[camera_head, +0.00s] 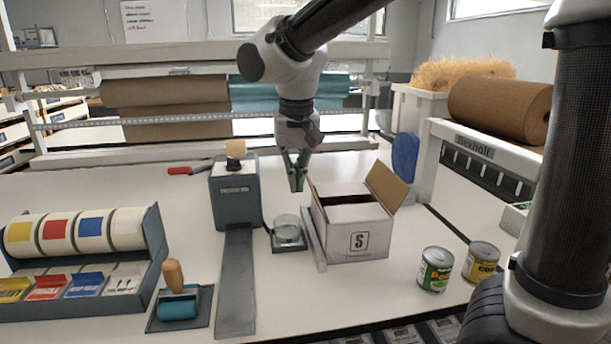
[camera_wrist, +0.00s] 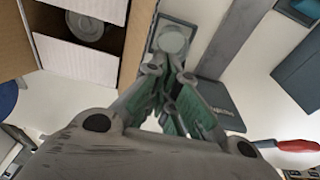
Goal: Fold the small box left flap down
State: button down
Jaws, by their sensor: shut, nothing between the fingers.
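The small box (camera_head: 352,235), white outside with an S label, stands on the table. Its right flap (camera_head: 387,187) stands up and leans outward, showing brown. In the wrist view, white inner panels (camera_wrist: 75,60) partly cover the box opening, and a round can top (camera_wrist: 85,27) shows in the gap between them. The left flap (camera_wrist: 138,42) appears as a brown strip opened outward along the box's side; its exact angle is hard to tell. My gripper (camera_head: 297,187) is shut and empty, pointing down just left of the box's upper left edge. Contact with the flap cannot be told.
A small device with a clear dish (camera_head: 287,232) stands left of the box. A grey dispenser (camera_head: 234,195) is farther left. Two cans (camera_head: 436,270) stand front right. A blue oval paddle (camera_head: 405,157) stands behind right. A red-handled tool (camera_head: 180,171) lies behind.

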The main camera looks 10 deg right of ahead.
jog(key=d, duration=0.5)
jog(key=shift+s+d+r, duration=0.1)
jog(key=shift+d, duration=0.05)
jog(key=d, duration=0.1)
jog(key=d+f, duration=0.1)
jog(key=d, duration=0.1)
dwell(0.6)
jog(key=shift+f, duration=0.1)
